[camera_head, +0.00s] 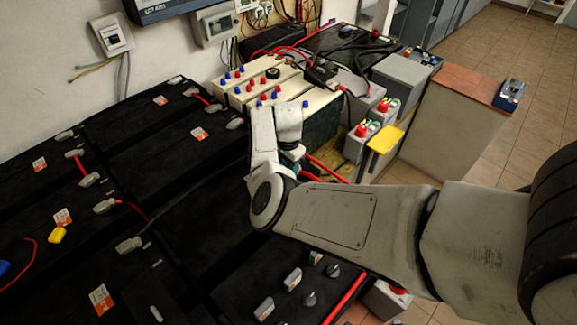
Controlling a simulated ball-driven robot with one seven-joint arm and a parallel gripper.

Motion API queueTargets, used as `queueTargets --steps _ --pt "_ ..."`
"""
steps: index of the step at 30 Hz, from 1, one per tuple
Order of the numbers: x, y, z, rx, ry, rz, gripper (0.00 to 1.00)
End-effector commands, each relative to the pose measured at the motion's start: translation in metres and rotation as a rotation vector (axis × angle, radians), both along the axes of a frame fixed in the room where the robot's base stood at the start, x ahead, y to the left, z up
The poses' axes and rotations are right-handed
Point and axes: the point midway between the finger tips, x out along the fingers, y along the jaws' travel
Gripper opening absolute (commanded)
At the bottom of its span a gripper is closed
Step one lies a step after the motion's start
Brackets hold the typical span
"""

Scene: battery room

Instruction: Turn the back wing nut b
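Several grey, wing-shaped pieces sit on the black battery tops. They include one at the lower middle (293,278), one on the left battery (129,244) and one farther back (235,124). No label shows which one is the back wing nut b, and I cannot pick it out. My pale grey arm reaches in from the right, bends at a round joint and rises beside the cream block with knobs. My gripper's fingers do not show. They seem hidden behind my arm links, so I cannot see whether they touch anything.
A cream block with red and blue knobs (240,92) stands behind my wrist. Red cables (325,170) run beside it. Grey boxes with red-and-green buttons (360,142) and a yellow plate (384,139) stand to the right. A wall bounds the back left; tiled floor lies open at right.

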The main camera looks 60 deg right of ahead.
Motion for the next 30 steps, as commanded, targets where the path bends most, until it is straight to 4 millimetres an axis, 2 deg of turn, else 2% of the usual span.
queueTargets --steps 2,12,23,30 --pt "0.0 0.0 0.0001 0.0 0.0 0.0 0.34" --pt "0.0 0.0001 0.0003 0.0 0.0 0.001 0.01" --pt "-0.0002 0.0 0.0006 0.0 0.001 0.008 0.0" --pt "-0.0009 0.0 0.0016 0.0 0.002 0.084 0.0"
